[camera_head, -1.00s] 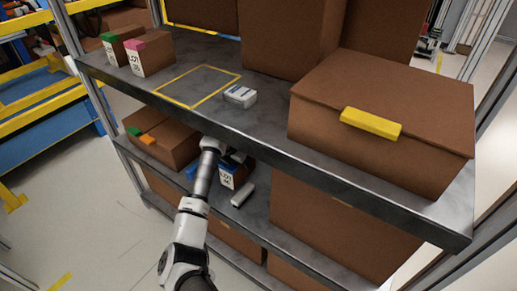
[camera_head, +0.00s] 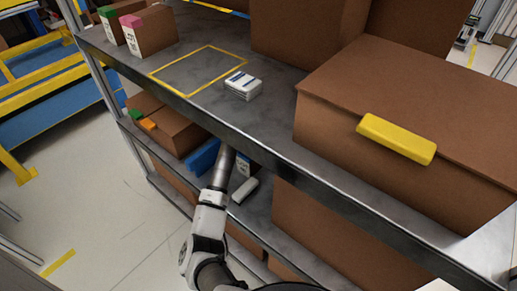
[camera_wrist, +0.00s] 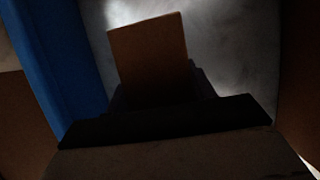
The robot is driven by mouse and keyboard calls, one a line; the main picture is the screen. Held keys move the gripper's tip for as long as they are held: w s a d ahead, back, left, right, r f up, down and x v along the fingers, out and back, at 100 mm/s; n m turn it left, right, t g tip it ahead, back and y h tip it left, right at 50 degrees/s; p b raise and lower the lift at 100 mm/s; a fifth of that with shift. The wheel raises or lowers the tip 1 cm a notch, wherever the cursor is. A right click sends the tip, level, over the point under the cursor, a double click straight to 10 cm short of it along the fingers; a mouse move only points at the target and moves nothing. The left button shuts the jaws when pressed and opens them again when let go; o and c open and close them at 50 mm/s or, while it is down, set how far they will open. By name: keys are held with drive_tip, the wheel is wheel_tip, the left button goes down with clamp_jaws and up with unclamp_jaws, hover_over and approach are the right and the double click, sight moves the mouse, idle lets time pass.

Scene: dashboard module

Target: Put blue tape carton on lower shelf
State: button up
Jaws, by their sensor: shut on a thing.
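A small brown carton with a white label (camera_head: 243,168) is on the lower shelf (camera_head: 262,207), partly hidden by my arm and the upper shelf. In the wrist view a plain brown face of the carton (camera_wrist: 148,50) stands between the dark fingers. No blue tape shows on that face. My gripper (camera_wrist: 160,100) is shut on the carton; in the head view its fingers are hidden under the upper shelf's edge. Whether the carton touches the shelf cannot be told. A blue object (camera_head: 203,156) stands just left of the gripper and also fills the wrist view's left side (camera_wrist: 58,65).
A small white item (camera_head: 245,190) lies in front of the carton. A brown box with green and orange tabs (camera_head: 172,133) is left on the lower shelf. The upper shelf (camera_head: 225,123) overhangs the arm, bearing a yellow outline, a white pack (camera_head: 243,86) and large boxes.

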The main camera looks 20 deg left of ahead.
drive_tip(key=shift+s+r, duration=0.15)
drive_tip(key=o, duration=1.3)
drive_tip(key=shift+b+v, duration=0.45)
drive_tip(key=shift+v, duration=3.25)
